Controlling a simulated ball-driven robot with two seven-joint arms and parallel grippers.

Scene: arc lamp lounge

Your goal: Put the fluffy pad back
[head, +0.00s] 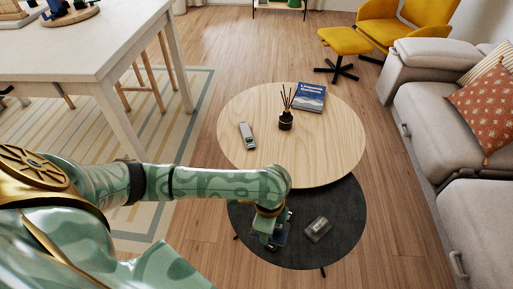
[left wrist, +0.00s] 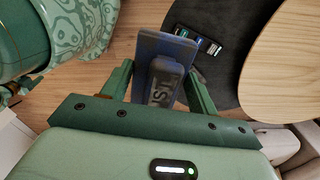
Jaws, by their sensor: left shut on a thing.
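My left gripper (head: 269,238) is over the left part of the low black round table (head: 345,208). It is shut on a blue pad with a grey lettered block on its face, which I take for the fluffy pad (left wrist: 150,45). In the left wrist view the pad stands between the two green fingers (left wrist: 164,88). In the head view it is mostly hidden by the gripper. A small grey case (head: 318,229) lies on the black table to the right of the gripper; it also shows in the wrist view (left wrist: 197,41). My right gripper is out of view.
The higher wooden round table (head: 330,150) overlaps the black one. It bears a blue book (head: 309,97), a reed diffuser (head: 286,120) and a small grey device (head: 246,136). A sofa (head: 430,105) stands right; a white table (head: 80,55) stands left.

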